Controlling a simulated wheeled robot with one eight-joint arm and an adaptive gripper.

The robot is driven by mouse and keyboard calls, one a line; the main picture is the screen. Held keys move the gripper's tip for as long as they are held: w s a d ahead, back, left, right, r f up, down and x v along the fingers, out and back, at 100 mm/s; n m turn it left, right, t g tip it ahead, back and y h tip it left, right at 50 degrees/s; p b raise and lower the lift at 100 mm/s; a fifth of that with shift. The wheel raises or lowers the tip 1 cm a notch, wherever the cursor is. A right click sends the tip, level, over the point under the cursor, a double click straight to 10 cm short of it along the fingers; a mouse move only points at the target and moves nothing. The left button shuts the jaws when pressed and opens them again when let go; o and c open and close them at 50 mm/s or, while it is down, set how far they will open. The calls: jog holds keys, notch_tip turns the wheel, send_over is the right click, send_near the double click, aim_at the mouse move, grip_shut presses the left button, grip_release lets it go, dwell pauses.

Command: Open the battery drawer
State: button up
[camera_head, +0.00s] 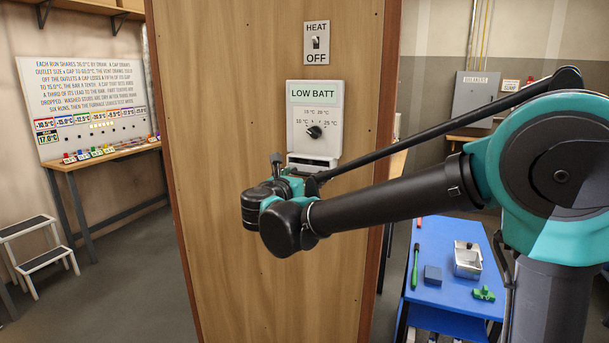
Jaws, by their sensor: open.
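A pale thermostat (318,112) is mounted on the wooden panel. Its display reads LOW BATT, and a black dial with temperature marks sits below. The battery drawer (314,161) is a pale strip with a dark band at the thermostat's bottom edge. My arm partly hides its lower side, and I cannot tell whether it stands out at all. My gripper (277,160) is at the end of the arm, just left of and below the drawer in the picture. It is open, with little of its fingers showing, and nothing is seen in it. I cannot tell whether it touches the drawer.
A HEAT switch (317,42) with an OFF label is above the thermostat. The wooden panel (230,250) fills the middle. A blue table (445,250) with tools and a metal tray stands right. A workbench (115,155) and step stool (40,255) are left.

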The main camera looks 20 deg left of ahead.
jog(key=c, duration=1.4)
jog(key=s, duration=0.4)
jog(key=shift+s+a, duration=0.15)
jog(key=shift+a, duration=0.1)
jog(key=shift+s+d, duration=0.1)
jog(key=shift+s, duration=0.25)
jog(key=o, duration=1.4)
